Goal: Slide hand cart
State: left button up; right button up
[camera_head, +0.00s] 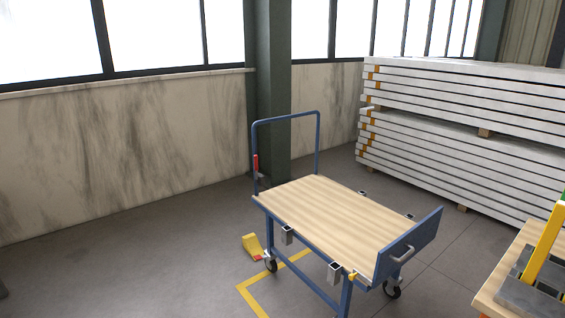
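The hand cart (330,216) stands on the grey floor right of centre. It has a light wooden top, a blue metal frame and dark wheels. A tall blue push bar (285,118) rises at its far left end, with a red grip on one post. A blue end panel (409,247) with a grey handle (402,255) closes its near right end. Short square metal sockets line its long sides. The top is empty. Neither of my grippers is in view, and nothing of mine touches the visible parts of the cart.
A yellow wedge (252,246) lies on the floor beside the cart's left wheel. Yellow floor tape (252,299) runs beside and under the cart. Stacked white panels (460,135) stand back right. A wooden-topped surface (497,287) is close at right.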

aim_at(346, 228)
jog(key=i+j+u, duration=0.1)
jog(key=i+u, duration=0.2)
jog(key=i, duration=0.3)
jog(key=i+u, duration=0.3)
jog(key=i, duration=0.25)
jog(key=i+l+u, duration=0.3)
jog(key=i, duration=0.3)
jog(key=i+z, duration=0.3)
jog(key=i, duration=0.15)
jog(key=i+j+z, duration=0.25)
jog(key=i, duration=0.15)
